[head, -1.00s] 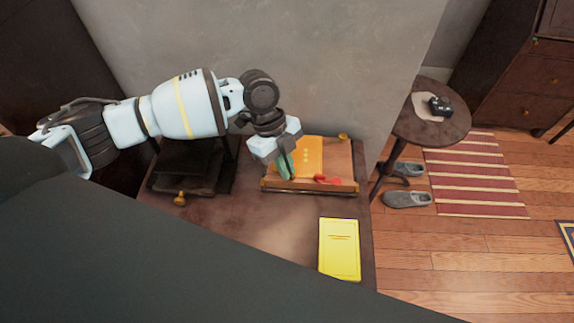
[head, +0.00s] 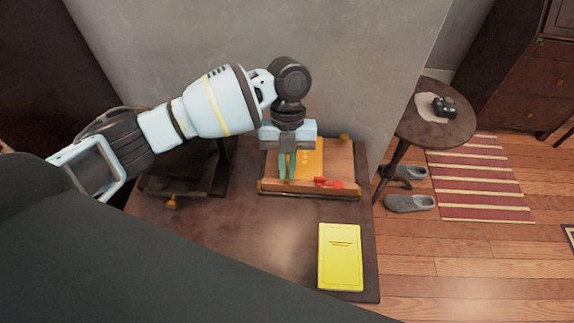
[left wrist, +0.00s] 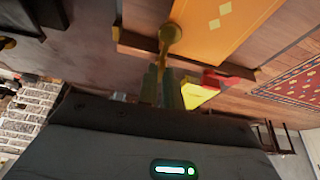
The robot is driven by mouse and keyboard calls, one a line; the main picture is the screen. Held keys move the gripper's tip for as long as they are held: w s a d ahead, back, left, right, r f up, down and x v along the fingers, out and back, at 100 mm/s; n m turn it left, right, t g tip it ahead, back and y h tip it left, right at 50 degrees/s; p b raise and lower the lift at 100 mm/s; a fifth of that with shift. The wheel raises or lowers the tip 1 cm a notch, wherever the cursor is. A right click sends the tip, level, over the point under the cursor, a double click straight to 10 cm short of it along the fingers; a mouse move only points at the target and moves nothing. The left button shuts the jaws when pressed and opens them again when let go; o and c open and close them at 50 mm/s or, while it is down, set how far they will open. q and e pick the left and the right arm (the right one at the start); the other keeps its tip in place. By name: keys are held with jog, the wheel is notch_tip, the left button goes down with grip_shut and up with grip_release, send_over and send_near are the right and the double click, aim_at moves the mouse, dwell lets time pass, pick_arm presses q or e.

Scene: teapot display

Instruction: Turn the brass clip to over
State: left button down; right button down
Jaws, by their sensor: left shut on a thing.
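A wooden stand (head: 345,160) on the table holds an orange book or panel (head: 311,150). My left gripper (head: 287,178) points down at the stand's front ledge, left of the panel's middle. In the left wrist view its fingers (left wrist: 161,88) are shut on the stem of a brass clip (left wrist: 171,33), whose rounded end shows beyond the fingertips. In the head view the fingers hide most of this clip. The orange panel also shows in the left wrist view (left wrist: 225,25), close beside the clip. My right gripper is not in view.
Red pieces (head: 321,181) lie at the ledge, right of my gripper. A brass knob (head: 344,137) is at the stand's back right. A yellow book (head: 340,257) lies on the table (head: 250,240) in front. A dark stand (head: 165,185) is at the left.

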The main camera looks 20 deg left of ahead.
pick_arm(q)
jog(key=shift+m, duration=0.4)
jog(key=c, duration=1.6)
grip_release()
jog(key=shift+o, duration=0.2)
jog(key=shift+r, duration=0.1)
jog(key=d+v, duration=0.1)
jog(key=v, duration=0.6)
jog(key=shift+a+r, duration=0.35)
jog(key=shift+a, duration=0.1)
jog(key=shift+f, duration=0.1)
